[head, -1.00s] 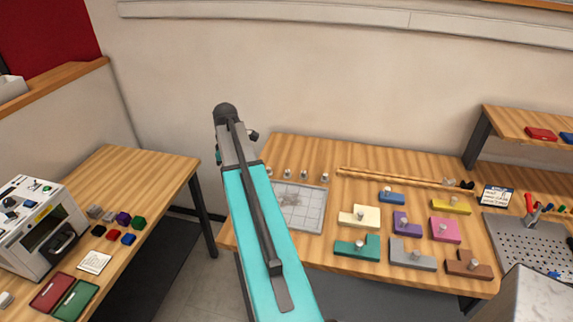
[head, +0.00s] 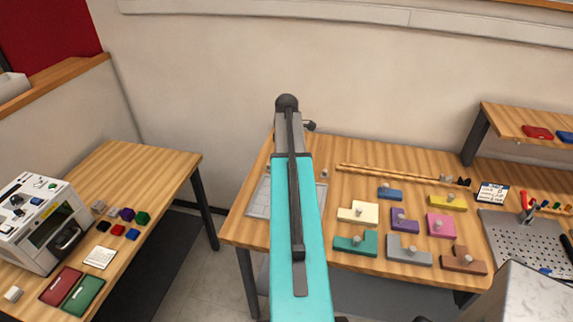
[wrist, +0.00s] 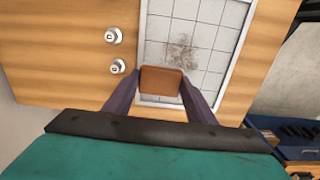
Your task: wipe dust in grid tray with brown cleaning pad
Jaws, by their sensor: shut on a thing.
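The grid tray (wrist: 236,32) is a pale tray with a grid of lines and a light rim; a brownish dust patch (wrist: 181,50) lies on it in the wrist view. The brown cleaning pad (wrist: 161,79) is held between the two fingers of my gripper (wrist: 160,88), which is shut on it. The pad appears over the tray near the dust; I cannot tell whether it touches the tray. In the head view the grid tray (head: 259,199) is partly hidden behind my arm, and the pad and gripper are hidden there.
Small metal knobs (wrist: 117,66) stand on the wooden table beside the tray. Several coloured blocks with knobs, such as a cream one (head: 352,214) and a teal one (head: 350,245), lie to the tray's right. A perforated metal plate (head: 510,236) is further right.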

